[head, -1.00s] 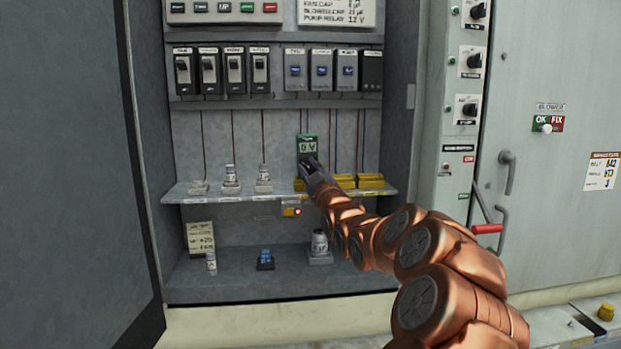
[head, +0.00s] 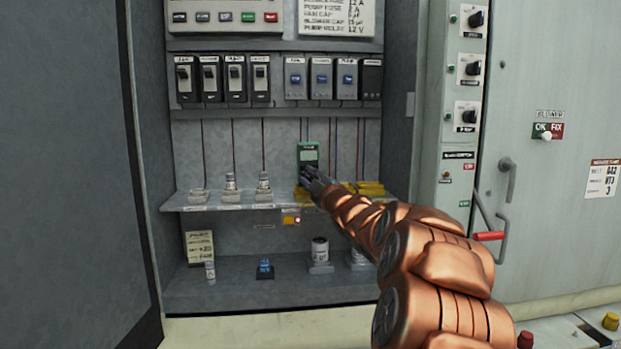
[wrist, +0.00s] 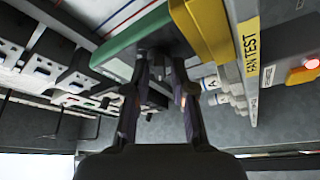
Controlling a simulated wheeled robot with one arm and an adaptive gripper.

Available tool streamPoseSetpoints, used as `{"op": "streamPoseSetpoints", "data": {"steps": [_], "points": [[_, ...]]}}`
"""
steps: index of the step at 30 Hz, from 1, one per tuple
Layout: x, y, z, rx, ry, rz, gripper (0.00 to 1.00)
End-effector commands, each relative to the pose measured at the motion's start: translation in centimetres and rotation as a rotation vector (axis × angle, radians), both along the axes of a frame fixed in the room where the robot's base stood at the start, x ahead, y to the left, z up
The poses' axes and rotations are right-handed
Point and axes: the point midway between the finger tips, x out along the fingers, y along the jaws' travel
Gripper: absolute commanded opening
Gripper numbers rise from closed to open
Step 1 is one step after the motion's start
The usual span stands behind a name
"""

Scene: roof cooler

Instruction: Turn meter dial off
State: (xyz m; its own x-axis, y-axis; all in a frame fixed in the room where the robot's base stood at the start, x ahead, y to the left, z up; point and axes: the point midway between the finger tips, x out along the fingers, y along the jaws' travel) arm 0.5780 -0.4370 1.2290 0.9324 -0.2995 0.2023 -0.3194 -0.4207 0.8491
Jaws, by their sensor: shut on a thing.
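The meter (head: 308,152) is a small green handheld unit standing upright at the back of the cabinet shelf. Its screen shows no reading that I can make out. My gripper (head: 309,176) is at the lower front of the meter, shut on its dial, which the fingertips hide. In the wrist view the meter's green side (wrist: 125,38) is just ahead of the fingers of my gripper (wrist: 160,72), at the upper middle. The dial itself is dark and cannot be made out there.
Yellow blocks (head: 371,189) sit on the shelf (head: 230,204) right beside my gripper. White-based fuses (head: 263,188) stand to the left. Wires run down the back panel. The open door (head: 70,170) is at left.

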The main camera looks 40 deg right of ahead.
Motion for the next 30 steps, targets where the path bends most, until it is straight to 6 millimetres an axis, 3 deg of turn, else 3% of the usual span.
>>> {"op": "streamPoseSetpoints", "data": {"steps": [12, 13, 20, 30], "points": [[0.1, 0.08, -0.19, -0.006, 0.007, 0.002, 0.0], [0.1, 0.08, -0.19, -0.006, 0.007, 0.002, 0.25], [0.04, 0.03, -0.11, -0.006, 0.006, 0.001, 0.49], [-0.15, 0.04, -0.04, -0.006, 0.005, 0.0, 0.49]]}}
